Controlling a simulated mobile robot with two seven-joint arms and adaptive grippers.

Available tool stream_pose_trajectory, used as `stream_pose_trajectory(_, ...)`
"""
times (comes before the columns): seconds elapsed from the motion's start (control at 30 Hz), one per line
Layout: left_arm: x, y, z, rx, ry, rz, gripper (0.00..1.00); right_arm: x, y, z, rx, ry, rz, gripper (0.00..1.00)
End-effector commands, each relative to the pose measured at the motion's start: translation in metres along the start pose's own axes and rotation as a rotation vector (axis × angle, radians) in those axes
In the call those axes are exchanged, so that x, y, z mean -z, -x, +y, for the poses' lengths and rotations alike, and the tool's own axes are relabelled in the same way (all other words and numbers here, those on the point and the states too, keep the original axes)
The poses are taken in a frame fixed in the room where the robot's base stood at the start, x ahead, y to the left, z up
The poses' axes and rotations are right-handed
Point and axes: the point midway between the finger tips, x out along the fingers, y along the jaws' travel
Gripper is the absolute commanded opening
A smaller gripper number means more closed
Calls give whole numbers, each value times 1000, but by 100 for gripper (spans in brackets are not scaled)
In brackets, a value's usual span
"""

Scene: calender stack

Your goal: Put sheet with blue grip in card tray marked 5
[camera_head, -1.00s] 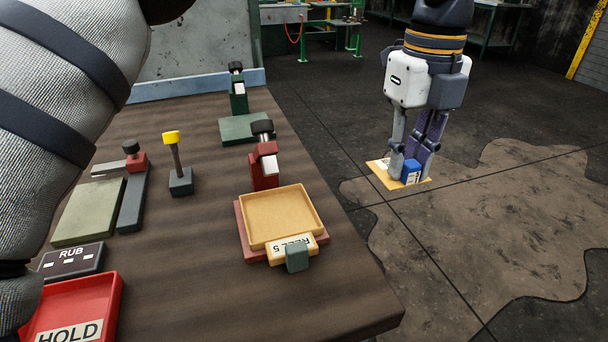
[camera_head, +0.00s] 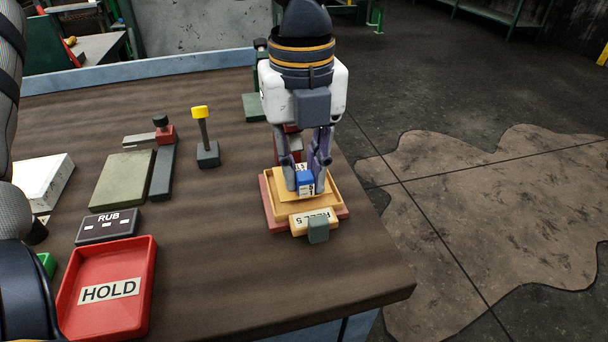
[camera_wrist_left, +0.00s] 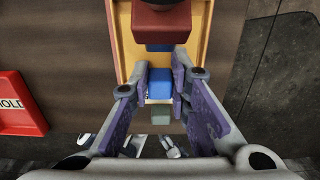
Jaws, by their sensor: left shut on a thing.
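The sheet (camera_head: 287,193) is a thin tan card with a blue grip (camera_head: 305,179) and a small white label. My left gripper (camera_head: 306,184), pointing down, is shut on the blue grip; the wrist view shows the grip (camera_wrist_left: 160,83) between its fingers. The sheet is over or within the yellow card tray (camera_head: 333,190), whose front label, upside down in the head view, ends in 5. I cannot tell whether the sheet touches the tray floor. The gripper hides part of the tray's back. My right gripper is not in view.
A red clamp (camera_wrist_left: 161,22) stands close behind the tray, with a green one (camera_head: 254,105) farther back. To the left are a yellow-topped post (camera_head: 204,140), a RUB block (camera_head: 108,226) and a red HOLD tray (camera_head: 147,270). The table's right edge is near.

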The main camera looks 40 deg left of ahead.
Motion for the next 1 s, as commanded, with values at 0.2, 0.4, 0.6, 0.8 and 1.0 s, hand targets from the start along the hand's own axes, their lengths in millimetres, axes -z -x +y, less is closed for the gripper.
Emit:
stream_pose_trajectory(0.2,0,-19,0,-7,0,5,0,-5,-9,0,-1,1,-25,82)
stream_pose_trajectory(0.4,0,-20,-1,-5,1,4,26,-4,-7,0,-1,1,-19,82)
stream_pose_trajectory(0.6,0,-20,-1,-6,1,4,38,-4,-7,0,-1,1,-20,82)
stream_pose_trajectory(0.8,0,-14,-1,-5,1,4,38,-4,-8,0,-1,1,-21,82)
stream_pose_trajectory(1.0,-1,42,-1,7,3,-8,38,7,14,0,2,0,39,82)
